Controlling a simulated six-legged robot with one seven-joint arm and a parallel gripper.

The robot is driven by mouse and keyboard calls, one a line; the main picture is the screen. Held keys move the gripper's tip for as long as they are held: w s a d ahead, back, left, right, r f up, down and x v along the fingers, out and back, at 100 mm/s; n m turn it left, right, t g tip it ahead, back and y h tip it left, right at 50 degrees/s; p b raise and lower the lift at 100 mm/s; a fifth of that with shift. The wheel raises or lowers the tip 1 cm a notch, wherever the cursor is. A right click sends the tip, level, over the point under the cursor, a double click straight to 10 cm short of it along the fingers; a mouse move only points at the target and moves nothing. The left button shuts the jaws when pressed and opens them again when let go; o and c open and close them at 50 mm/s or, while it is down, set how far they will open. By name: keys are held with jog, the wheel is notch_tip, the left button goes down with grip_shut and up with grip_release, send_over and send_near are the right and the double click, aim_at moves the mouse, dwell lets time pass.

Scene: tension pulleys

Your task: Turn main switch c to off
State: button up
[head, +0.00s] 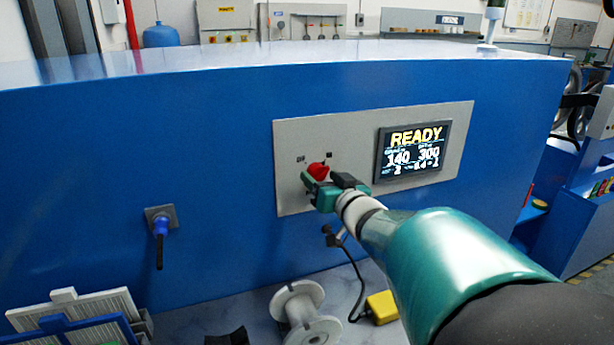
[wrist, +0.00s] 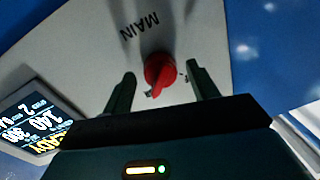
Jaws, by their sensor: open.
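The main switch is a red rotary knob (head: 318,171) on the grey control panel (head: 350,130) of the blue machine. In the wrist view the red knob (wrist: 160,72) sits beside the upside-down word MAIN, with small marks near its edge. My gripper (head: 323,182) is at the panel in front of the knob. In the wrist view my gripper (wrist: 160,85) is open, with one finger on either side of the knob. Gaps show between the fingers and the knob. The knob's lower side is partly hidden by the gripper in the head view.
A lit screen (head: 413,151) reading READY is to the right of the knob on the panel. A white spool (head: 304,315) and a yellow box (head: 382,307) lie below.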

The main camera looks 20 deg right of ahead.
jog(key=shift+s+r, duration=0.15)
jog(key=shift+s, duration=0.15)
jog(key=shift+w, duration=0.2)
jog(key=c, duration=1)
